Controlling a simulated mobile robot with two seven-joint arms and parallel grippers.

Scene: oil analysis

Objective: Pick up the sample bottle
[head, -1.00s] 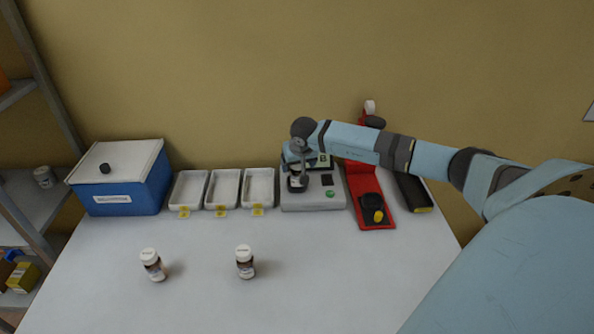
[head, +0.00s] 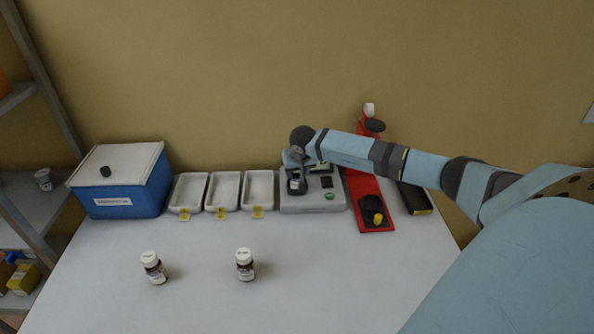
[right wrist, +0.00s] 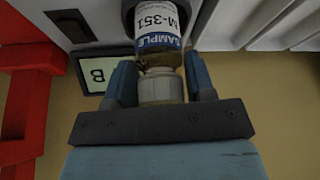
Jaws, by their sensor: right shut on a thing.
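The sample bottle (right wrist: 160,45) shows in the right wrist view with a white label reading SAMPLE and M-351 and a pale cap. My right gripper (right wrist: 160,84) is shut on its cap end, with one blue finger on each side. The bottle's far end is in a dark round part of the grey-white device. In the head view my right gripper (head: 297,178) is over the left part of the device (head: 327,206), and the bottle is mostly hidden there. My left gripper is not in view.
Two white-capped bottles, one on the left (head: 153,267) and one in the middle (head: 245,264), stand on the table (head: 200,305). White trays (head: 222,190), a blue box (head: 125,190) and a red stand (head: 366,200) line the back. The table's front is clear.

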